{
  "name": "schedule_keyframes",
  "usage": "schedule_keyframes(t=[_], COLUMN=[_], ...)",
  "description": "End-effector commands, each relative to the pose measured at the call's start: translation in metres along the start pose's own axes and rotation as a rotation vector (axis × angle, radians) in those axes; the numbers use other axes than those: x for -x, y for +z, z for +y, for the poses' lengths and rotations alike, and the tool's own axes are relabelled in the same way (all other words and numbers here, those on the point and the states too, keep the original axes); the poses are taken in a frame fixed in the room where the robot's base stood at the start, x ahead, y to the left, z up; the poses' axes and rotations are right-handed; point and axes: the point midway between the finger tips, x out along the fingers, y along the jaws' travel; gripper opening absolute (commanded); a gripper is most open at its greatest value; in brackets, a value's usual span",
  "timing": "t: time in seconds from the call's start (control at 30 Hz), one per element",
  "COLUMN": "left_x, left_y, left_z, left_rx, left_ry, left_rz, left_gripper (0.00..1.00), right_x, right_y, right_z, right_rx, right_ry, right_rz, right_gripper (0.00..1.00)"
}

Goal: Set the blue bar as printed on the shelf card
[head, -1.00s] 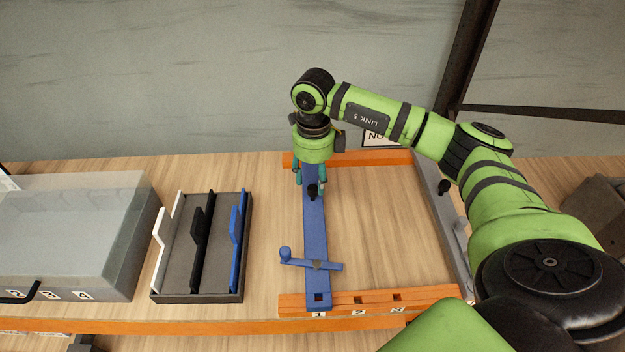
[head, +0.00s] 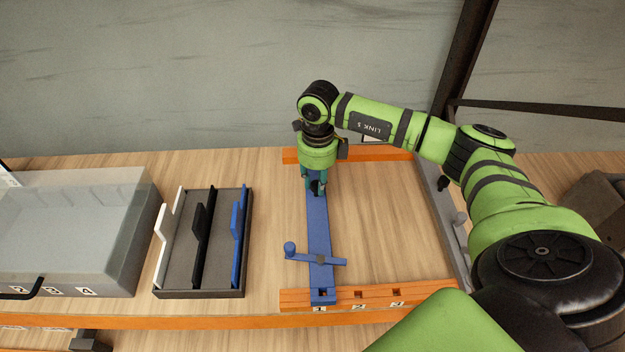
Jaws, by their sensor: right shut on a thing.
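The long blue bar (head: 318,228) lies front to back across the orange-railed frame, its front end on the front rail (head: 370,298) at the mark 1. A blue cross lever (head: 333,262) with a ball knob on its left end lies across the bar. My right gripper (head: 316,190) is down over the bar's rear part, shut on its dark knob, which is mostly hidden between the fingers. The bar's far end is hidden behind the gripper. A white card at the back is mostly hidden by my right arm. My left gripper is not in view.
A dark tray (head: 178,289) with white, black and blue upright pieces stands to the left. Beyond it is a grey translucent box (head: 75,225) with numbered labels.

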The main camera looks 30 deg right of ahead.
Motion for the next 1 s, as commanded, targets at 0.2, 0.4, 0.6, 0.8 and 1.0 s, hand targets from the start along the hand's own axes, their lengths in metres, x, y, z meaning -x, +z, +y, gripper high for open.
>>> schedule_keyframes(t=[0.2,0.4,0.6,0.8,1.0], left_x=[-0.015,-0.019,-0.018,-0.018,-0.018], left_y=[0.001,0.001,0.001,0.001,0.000], left_z=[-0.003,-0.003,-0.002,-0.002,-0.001], left_rx=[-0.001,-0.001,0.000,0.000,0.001], left_ry=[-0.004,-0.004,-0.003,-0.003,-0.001], left_rz=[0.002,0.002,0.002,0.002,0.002], left_gripper=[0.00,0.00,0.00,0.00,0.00], right_x=[-0.004,-0.001,-0.001,0.000,0.000], right_y=[-0.045,-0.059,-0.058,-0.058,-0.058], right_z=[-0.031,-0.039,-0.038,-0.038,-0.038], right_rx=[-0.010,-0.004,-0.001,0.000,-0.002], right_ry=[-0.008,-0.005,-0.001,-0.001,-0.003], right_rz=[0.015,0.011,0.007,0.008,0.008], right_gripper=[0.00,0.00,0.00,0.50,0.50])
